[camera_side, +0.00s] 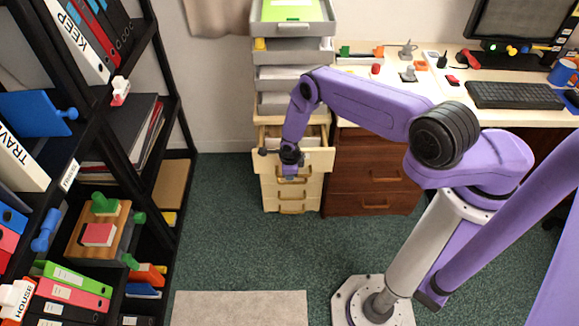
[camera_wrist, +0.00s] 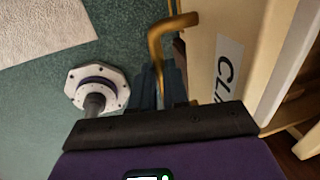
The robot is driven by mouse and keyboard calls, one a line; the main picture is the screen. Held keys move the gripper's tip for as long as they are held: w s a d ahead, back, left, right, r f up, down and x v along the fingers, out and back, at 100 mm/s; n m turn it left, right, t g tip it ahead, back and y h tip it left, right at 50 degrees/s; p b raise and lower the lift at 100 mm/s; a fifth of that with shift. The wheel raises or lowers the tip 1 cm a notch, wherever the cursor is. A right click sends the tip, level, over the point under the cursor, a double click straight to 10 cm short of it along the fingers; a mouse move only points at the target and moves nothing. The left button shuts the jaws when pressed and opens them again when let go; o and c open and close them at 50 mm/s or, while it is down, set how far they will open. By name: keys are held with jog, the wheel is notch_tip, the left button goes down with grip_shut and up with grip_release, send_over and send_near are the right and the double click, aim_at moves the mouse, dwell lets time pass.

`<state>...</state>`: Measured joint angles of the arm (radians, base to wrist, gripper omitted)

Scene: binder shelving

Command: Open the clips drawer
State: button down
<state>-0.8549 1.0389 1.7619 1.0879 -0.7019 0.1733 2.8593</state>
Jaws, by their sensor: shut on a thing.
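The clips drawer (camera_side: 318,160) is the top drawer of a small pale wooden cabinet. It stands partly pulled out, with some of its inside showing behind the front. In the wrist view its front (camera_wrist: 203,55) carries a white label (camera_wrist: 228,72) starting "CL"; the rest is cut off. The brass handle (camera_wrist: 172,24) runs between the fingers of my gripper (camera_wrist: 170,85). My gripper (camera_side: 290,171) is shut on this handle, in front of the drawer. The fingers hide part of the handle.
Paper trays (camera_side: 292,75) are stacked above the cabinet. A brown drawer unit (camera_side: 370,180) under the desk stands close on the right. A black shelf (camera_side: 180,120) with binders is at the left. Green carpet (camera_side: 230,235) in front is clear, with a pale mat (camera_side: 240,308) nearer.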

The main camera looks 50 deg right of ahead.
jog(key=shift+s+a, duration=0.25)
jog(key=shift+a, duration=0.15)
jog(key=c, duration=1.1)
grip_release()
jog(key=s+r, duration=0.1)
jog(key=r, duration=0.4)
jog(key=a+r, duration=0.1)
jog(key=r, duration=0.5)
jog(key=s+a+r, duration=0.1)
jog(key=r, duration=0.5)
jog(key=shift+s+a, duration=0.15)
jog(key=shift+s, duration=0.15)
